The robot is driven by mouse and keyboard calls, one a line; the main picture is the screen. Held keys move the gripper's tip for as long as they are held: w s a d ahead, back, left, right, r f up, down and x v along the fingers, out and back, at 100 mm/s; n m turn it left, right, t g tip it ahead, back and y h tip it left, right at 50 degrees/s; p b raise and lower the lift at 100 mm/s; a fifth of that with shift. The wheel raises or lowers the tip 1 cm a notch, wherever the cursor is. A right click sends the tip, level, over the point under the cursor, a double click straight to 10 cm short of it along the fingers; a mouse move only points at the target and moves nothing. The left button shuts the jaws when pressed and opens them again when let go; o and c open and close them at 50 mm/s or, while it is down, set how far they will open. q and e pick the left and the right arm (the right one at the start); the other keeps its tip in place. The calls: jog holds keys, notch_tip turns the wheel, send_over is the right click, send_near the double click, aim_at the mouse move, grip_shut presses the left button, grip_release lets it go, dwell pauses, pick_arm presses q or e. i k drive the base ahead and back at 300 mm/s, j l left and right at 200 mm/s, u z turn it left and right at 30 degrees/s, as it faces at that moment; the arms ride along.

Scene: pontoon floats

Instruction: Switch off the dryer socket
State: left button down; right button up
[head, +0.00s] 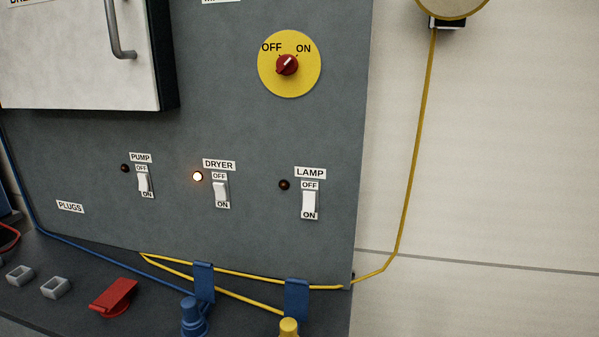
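The dryer switch (221,192) is a white rocker on the grey panel (250,130), under a DRYER label, with OFF marked above it and ON below. The dryer lamp (197,176) beside it glows. I cannot tell for sure which way the rocker is tipped. The pump switch (144,183) is to its left and the lamp switch (309,202) to its right; the small lamps beside both are dark. Neither of my grippers is in view.
A red knob (287,65) on a yellow disc has its white mark toward ON. A white door (75,55) with a grey handle juts out at upper left. Blue and yellow cables, a blue plug (194,316) and a yellow plug (289,327) lie below. The space before the switches is clear.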

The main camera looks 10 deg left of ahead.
aim_at(219, 188)
jog(key=k+j, duration=0.1)
jog(key=j, duration=1.25)
jog(key=k, duration=0.05)
